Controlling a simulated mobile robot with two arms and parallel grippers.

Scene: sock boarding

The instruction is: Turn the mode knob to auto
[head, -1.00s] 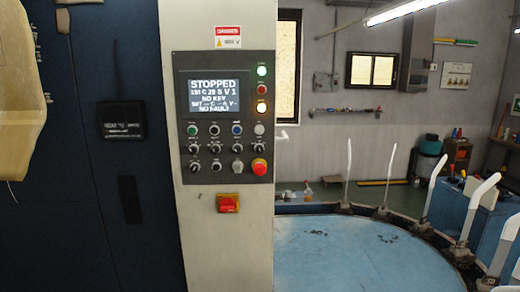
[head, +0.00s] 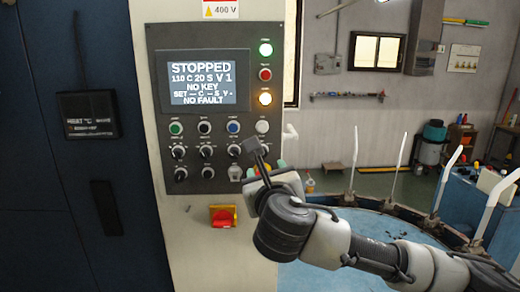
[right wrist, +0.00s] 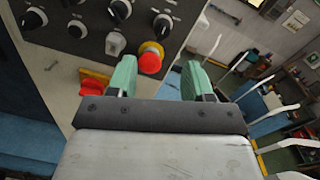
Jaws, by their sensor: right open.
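A dark control panel (head: 158,118) on a pale column carries two rows of black selector knobs with white pointers, such as one at lower left (head: 180,174). The knob labels are too small to read, so I cannot tell which is the mode knob. In the right wrist view, knobs (right wrist: 77,29) show at the upper left. My right gripper (head: 258,152) is in front of the panel's lower right corner and hides part of it. Its green fingers (right wrist: 157,77) are apart and empty, with the red emergency button (right wrist: 150,58) beyond them. My left gripper is out of view.
The screen (head: 200,83) reads STOPPED, NO KEY, NO FAULT. A red switch on yellow (head: 222,216) sits below the panel. A blue round table (head: 310,275) with upright white forms stands at right.

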